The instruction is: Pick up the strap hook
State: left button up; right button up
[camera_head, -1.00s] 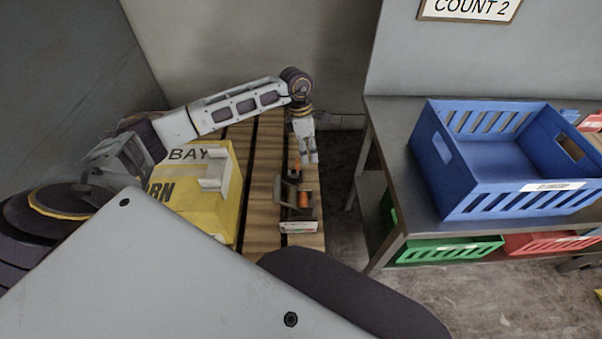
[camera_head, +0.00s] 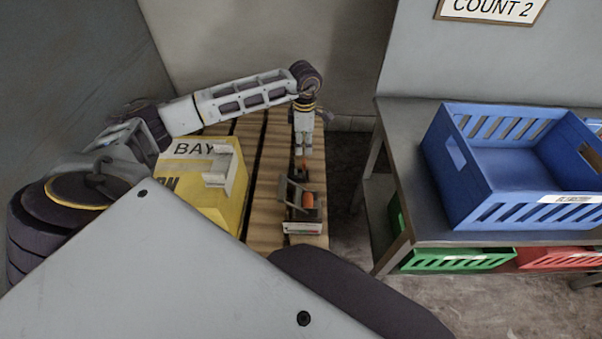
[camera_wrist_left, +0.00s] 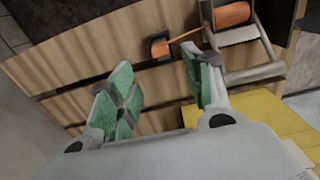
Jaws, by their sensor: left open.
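The strap hook (camera_wrist_left: 159,46) is a small dark piece at the end of a thin orange strap (camera_wrist_left: 185,36), lying on the wooden slats. The strap runs to a metal ratchet (camera_head: 302,212) with an orange roll, which also shows in the left wrist view (camera_wrist_left: 238,35). My left gripper (camera_head: 303,150) points down above the slats, behind the ratchet. In the left wrist view its green-padded fingers (camera_wrist_left: 158,65) are apart and empty, with the hook just beyond the gap between the tips. My right gripper is out of view.
A yellow box (camera_head: 225,195) stands on the slatted pallet (camera_head: 262,225) left of the ratchet. A metal table (camera_head: 400,135) with a blue crate (camera_head: 490,215) stands to the right, with green (camera_head: 455,260) and red (camera_head: 555,257) crates below.

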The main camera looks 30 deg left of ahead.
aim_at(304, 160)
pick_arm(q)
notch_tip(304, 160, down, 6)
dwell(0.4)
